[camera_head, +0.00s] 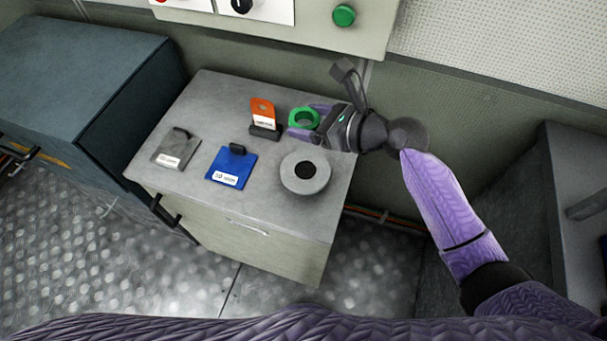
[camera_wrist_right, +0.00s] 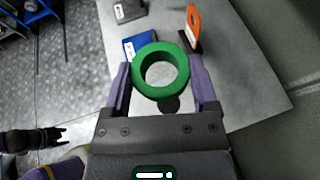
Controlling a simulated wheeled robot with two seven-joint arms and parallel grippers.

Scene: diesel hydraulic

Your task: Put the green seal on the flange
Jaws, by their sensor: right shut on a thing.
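The green seal (camera_head: 293,119) is a thick ring. My right gripper (camera_head: 306,118) is shut on it and holds it over the back right part of the cabinet top. In the right wrist view the seal (camera_wrist_right: 161,94) sits between the two purple fingers (camera_wrist_right: 161,82). The flange (camera_head: 292,181) is a round grey disc with a black centre, apart from the seal and nearer the cabinet's front. In the right wrist view its dark centre (camera_wrist_right: 170,106) shows just below the ring. A dark gripper, apparently my left (camera_wrist_right: 50,138), shows at the left edge; its jaws are too small to judge.
An orange tag on a black stand (camera_head: 263,113) is close left of the seal. A blue plate (camera_head: 230,168) and a grey plate (camera_head: 172,152) lie further left on the grey cabinet top (camera_head: 215,103). A panel with a green button (camera_head: 344,15) is on the wall behind.

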